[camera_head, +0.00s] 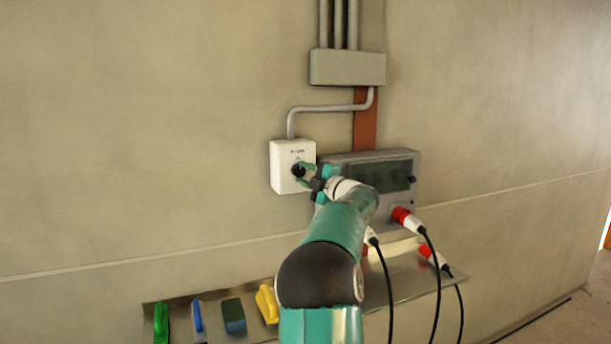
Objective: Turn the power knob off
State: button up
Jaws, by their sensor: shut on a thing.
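The white power box (283,166) is mounted on the wall left of centre, with small lettering on its front. Its black round knob (298,170) sits on the front face, partly hidden by my gripper. The knob's exact angle is too small to tell.
A grey panel (408,162) with a dark window stands right of the box, with red plugs (405,218) and black cables below. A grey conduit (330,108) runs above. A metal shelf (400,285) below holds brushes, a sponge and a yellow item (266,304).

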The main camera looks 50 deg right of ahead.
jog(key=o, duration=1)
jog(key=s, duration=0.4)
jog(key=s+a+f, duration=0.1)
jog(key=s, duration=0.4)
jog(key=s+a, duration=0.1)
jog(key=s, duration=0.3)
jog(key=shift+s+f, duration=0.3)
jog(key=shift+f, duration=0.1)
